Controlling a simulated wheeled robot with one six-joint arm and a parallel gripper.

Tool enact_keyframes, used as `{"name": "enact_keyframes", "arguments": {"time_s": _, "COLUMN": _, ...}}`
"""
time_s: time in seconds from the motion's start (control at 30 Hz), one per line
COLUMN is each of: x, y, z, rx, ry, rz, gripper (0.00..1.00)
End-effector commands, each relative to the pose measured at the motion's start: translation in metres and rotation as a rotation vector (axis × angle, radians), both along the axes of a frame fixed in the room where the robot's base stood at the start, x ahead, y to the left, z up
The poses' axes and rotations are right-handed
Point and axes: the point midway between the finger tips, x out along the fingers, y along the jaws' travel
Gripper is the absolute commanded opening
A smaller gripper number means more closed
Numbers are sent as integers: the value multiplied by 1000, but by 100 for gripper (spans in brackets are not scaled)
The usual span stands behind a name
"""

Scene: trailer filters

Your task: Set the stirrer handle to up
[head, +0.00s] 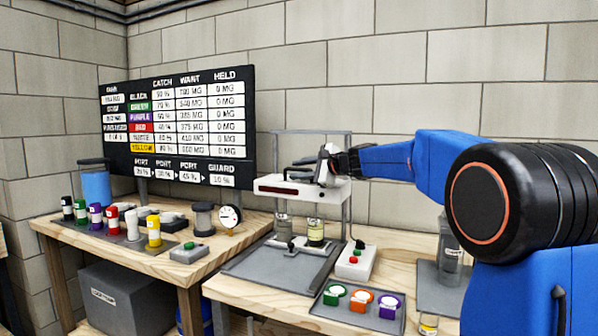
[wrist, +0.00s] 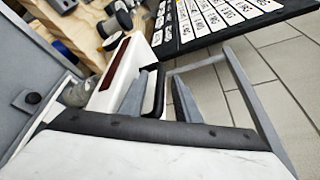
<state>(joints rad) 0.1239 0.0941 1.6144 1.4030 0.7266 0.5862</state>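The stirrer is a white head unit (head: 283,187) with a dark red strip, held in a grey frame above two jars (head: 315,231). My gripper (head: 308,168) is at the top right of this unit in the head view. In the wrist view the stirrer's white body (wrist: 104,98) lies left of the fingers. Its black handle (wrist: 159,88) stands out between the two grey fingers of my gripper (wrist: 160,77), closer to the left finger. The fingers are apart, with a gap on the right side. Whether a finger touches the handle is unclear.
A switch box (head: 355,262) with red and green buttons stands right of the stirrer base. A tray (head: 357,308) with green, orange and purple items is in front. A board (head: 180,125) stands behind the left bench. Coloured bottles (head: 113,219) line that bench.

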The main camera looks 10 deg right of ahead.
Motion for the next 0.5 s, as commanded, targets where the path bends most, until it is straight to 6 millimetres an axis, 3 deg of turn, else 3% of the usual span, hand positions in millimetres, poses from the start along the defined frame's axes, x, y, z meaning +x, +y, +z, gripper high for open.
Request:
{"name": "enact_keyframes", "arguments": {"time_s": 0.07, "x": 0, "y": 0, "z": 0, "rx": 0, "ry": 0, "rz": 0, "gripper": 30}}
{"name": "enact_keyframes", "arguments": {"time_s": 0.2, "x": 0, "y": 0, "z": 0, "rx": 0, "ry": 0, "rz": 0, "gripper": 1}}
{"name": "enact_keyframes", "arguments": {"time_s": 0.4, "x": 0, "y": 0, "z": 1, "rx": 0, "ry": 0, "rz": 0, "gripper": 0}}
{"name": "enact_keyframes", "arguments": {"time_s": 0.5, "x": 0, "y": 0, "z": 12, "rx": -2, "ry": -3, "rz": 1, "gripper": 0}}
